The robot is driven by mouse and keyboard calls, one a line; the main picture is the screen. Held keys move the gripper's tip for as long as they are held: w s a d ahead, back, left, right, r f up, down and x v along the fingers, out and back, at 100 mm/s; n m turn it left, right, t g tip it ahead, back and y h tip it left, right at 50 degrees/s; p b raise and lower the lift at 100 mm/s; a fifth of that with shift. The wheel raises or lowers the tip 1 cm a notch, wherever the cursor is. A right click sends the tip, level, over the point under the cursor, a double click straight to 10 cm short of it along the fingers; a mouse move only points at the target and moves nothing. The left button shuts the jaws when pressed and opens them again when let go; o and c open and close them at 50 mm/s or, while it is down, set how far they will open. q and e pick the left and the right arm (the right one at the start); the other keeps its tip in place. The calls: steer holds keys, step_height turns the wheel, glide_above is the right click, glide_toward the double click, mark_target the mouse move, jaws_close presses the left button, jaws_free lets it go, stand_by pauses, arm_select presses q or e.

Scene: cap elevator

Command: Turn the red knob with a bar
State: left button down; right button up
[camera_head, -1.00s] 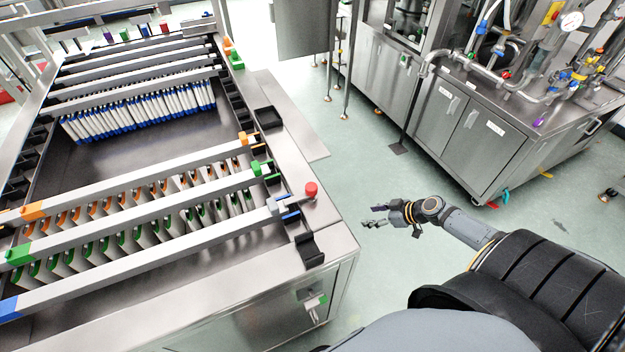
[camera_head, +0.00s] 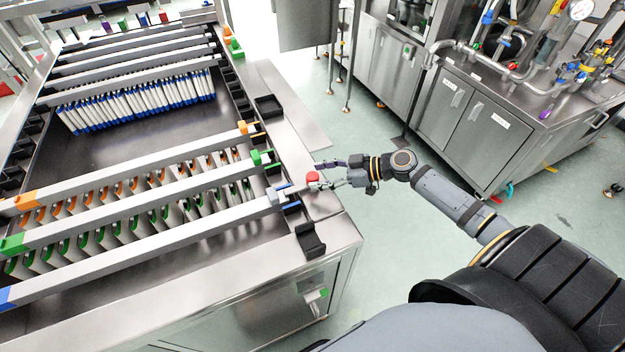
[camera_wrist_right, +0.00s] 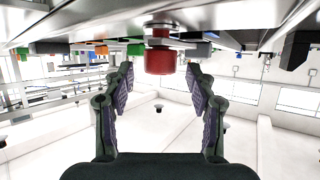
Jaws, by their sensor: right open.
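The red knob (camera_head: 313,178) stands on the steel top near the right edge of the machine, beside the end of the blue-marked bar. In the right wrist view the red knob (camera_wrist_right: 160,60) appears upside down, between and just beyond the fingertips. My right gripper (camera_head: 335,173) comes in from the right with its fingers apart at the knob. In the right wrist view the right gripper (camera_wrist_right: 160,82) is open, and a gap shows between the knob and each finger. Any bar attached to the knob is not clear. My left gripper is not in view.
Long grey bars with orange, green (camera_head: 140,208) and blue ends span the machine's basin. A black holder (camera_head: 308,240) sits near the knob on the machine's edge. Steel cabinets (camera_head: 480,130) stand at the back right. Open floor lies right of the machine.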

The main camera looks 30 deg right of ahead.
mark_target(301, 184)
steer(key=shift+p+x, duration=0.3)
steer(key=shift+x, duration=1.15)
steer(key=shift+c, duration=0.3)
jaws_close()
